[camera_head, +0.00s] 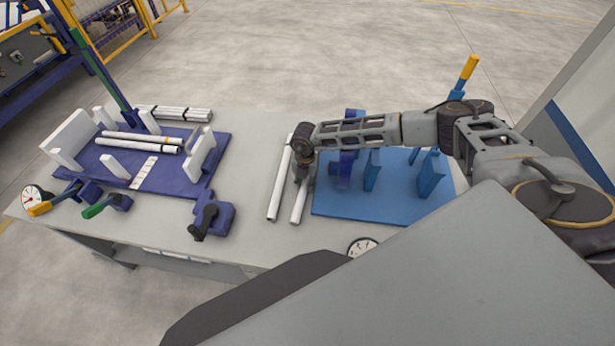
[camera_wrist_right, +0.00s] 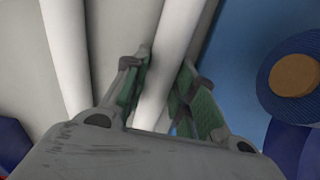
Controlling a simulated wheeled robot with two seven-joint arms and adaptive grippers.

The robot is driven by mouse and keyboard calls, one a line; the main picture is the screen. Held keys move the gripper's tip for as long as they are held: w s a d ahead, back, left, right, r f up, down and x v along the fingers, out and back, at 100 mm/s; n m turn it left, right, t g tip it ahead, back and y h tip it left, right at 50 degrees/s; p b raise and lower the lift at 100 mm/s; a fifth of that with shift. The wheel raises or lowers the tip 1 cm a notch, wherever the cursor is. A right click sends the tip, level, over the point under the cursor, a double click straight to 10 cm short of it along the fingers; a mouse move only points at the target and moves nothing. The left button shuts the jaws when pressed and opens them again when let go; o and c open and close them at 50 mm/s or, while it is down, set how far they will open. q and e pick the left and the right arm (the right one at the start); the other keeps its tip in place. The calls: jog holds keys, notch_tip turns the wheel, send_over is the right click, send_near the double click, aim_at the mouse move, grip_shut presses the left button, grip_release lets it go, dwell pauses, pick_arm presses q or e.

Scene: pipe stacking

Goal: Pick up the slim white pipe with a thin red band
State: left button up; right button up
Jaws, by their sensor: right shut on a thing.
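Two slim white pipes lie side by side on the grey table between the two fixtures. My right gripper (camera_head: 303,178) reaches down over the right-hand pipe (camera_head: 298,207). In the right wrist view the green-padded fingers (camera_wrist_right: 164,78) are shut around this pipe (camera_wrist_right: 180,32), one on each side. The left-hand pipe (camera_head: 276,192) lies apart from the fingers; it also shows in the right wrist view (camera_wrist_right: 68,55). I cannot make out a red band on either pipe. Whether the held pipe is off the table cannot be told. My left gripper is not in view.
The blue fixture (camera_head: 385,206) with upright blocks stands close to the right of the held pipe. A purple fixture (camera_head: 185,185) at the left carries more white pipes (camera_head: 143,145). Further pipes (camera_head: 178,113) lie behind it. A round dial (camera_head: 362,246) sits at the front edge.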

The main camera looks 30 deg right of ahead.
jog(key=shift+r, duration=0.15)
notch_tip(320, 180, up, 10)
jog(key=b, duration=0.1)
jog(key=shift+b, duration=0.35)
dwell(0.4)
